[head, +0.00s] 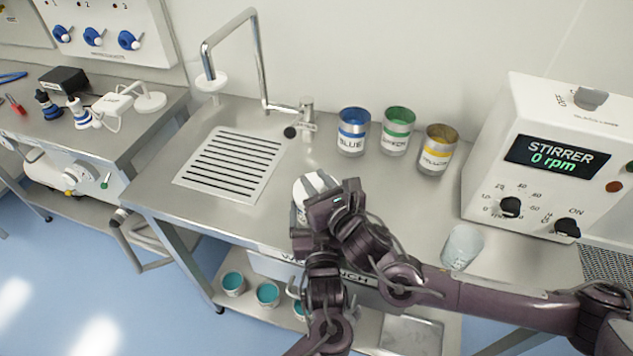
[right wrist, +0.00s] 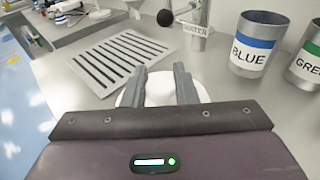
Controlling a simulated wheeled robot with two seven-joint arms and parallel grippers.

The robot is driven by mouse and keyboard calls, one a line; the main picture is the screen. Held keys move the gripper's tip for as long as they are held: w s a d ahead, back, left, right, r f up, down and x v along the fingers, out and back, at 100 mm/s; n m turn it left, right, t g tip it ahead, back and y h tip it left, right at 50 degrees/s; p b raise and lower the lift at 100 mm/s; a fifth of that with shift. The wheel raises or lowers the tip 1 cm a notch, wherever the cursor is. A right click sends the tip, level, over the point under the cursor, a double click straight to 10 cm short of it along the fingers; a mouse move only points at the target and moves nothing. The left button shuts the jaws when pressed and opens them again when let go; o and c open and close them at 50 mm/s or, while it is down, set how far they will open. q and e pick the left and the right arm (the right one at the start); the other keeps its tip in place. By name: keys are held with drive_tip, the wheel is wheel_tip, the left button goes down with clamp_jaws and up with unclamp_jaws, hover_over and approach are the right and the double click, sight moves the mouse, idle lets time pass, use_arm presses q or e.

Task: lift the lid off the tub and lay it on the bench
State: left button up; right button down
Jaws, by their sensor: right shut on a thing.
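A white round lid (right wrist: 126,97) shows around the fingertips of my right gripper (right wrist: 162,86) in the right wrist view. The two grey fingers are closed on a white raised part in the middle of the lid. In the head view the white lid and tub (head: 299,196) show just beyond my right gripper (head: 320,184), at the front of the steel bench (head: 250,226). My gripper and wrist hide most of the tub, so I cannot tell whether the lid is raised off it. My left gripper is not clearly seen.
A slotted drainer (head: 228,163) and a tap (head: 307,115) are at the back left. Blue (head: 352,140), green (head: 396,140) and yellow (head: 436,158) cans stand behind. A clear beaker (head: 462,246) and the stirrer box (head: 540,190) are right. Bare bench lies between.

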sight(316, 181)
use_arm(q)
drive_tip(key=shift+f, duration=0.2)
use_arm(e)
drive_tip(key=shift+r, duration=0.9)
drive_tip(key=shift+r, duration=2)
use_arm(q)
drive_tip(key=o, duration=1.1)
drive_tip(key=shift+o, duration=0.9)
drive_tip(key=shift+r, duration=0.1)
use_arm(e)
drive_tip(key=shift+f, duration=0.1)
